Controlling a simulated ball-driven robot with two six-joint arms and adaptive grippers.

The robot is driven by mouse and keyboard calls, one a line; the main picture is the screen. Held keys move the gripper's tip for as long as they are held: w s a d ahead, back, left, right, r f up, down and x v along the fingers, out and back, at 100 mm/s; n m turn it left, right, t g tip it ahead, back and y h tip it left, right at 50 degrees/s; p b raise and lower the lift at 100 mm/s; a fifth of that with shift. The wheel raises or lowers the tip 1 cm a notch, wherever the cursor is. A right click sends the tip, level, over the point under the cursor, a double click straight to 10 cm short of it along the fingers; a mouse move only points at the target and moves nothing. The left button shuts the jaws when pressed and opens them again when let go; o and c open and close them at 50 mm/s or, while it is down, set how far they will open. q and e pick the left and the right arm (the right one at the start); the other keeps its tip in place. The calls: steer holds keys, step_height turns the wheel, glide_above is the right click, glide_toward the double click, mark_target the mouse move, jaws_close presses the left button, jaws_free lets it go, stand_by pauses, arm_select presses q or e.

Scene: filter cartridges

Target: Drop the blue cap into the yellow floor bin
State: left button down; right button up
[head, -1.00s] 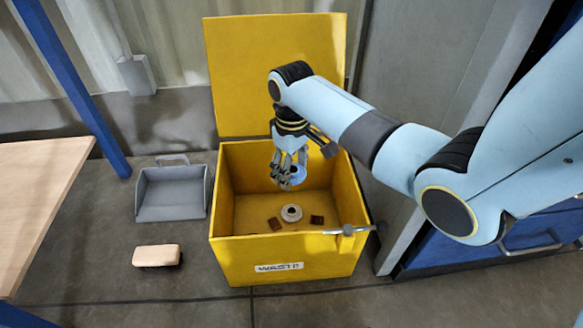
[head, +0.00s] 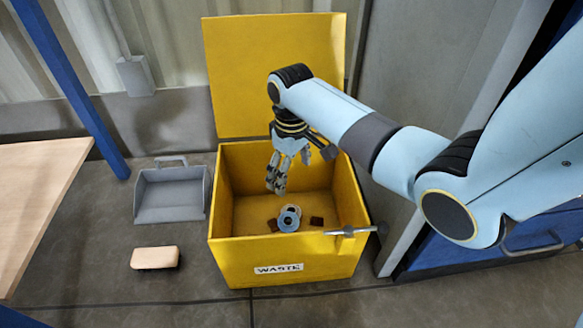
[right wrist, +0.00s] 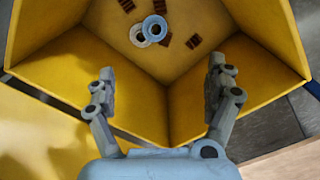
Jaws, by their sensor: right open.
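The blue cap (head: 289,220), a ring with a hole, is inside the yellow floor bin (head: 228,262), low over its floor. It overlaps a white ring (head: 295,209) in the head view; whether it touches that ring I cannot tell. In the right wrist view the blue cap (right wrist: 155,28) shows beside the white ring (right wrist: 137,38). My right gripper (head: 289,174) is open and empty above the cap, inside the bin's opening. Its spread fingers (right wrist: 162,70) also show in the right wrist view. My left gripper is out of view.
Several brown pieces (head: 317,221) lie on the bin floor. The bin's lid (head: 275,70) stands open at the back. A grey dustpan (head: 170,195) and a tan block (head: 155,258) lie left of the bin.

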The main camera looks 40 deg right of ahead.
step_height(320, 180, up, 12)
stand_by(0.4)
stand_by(0.3)
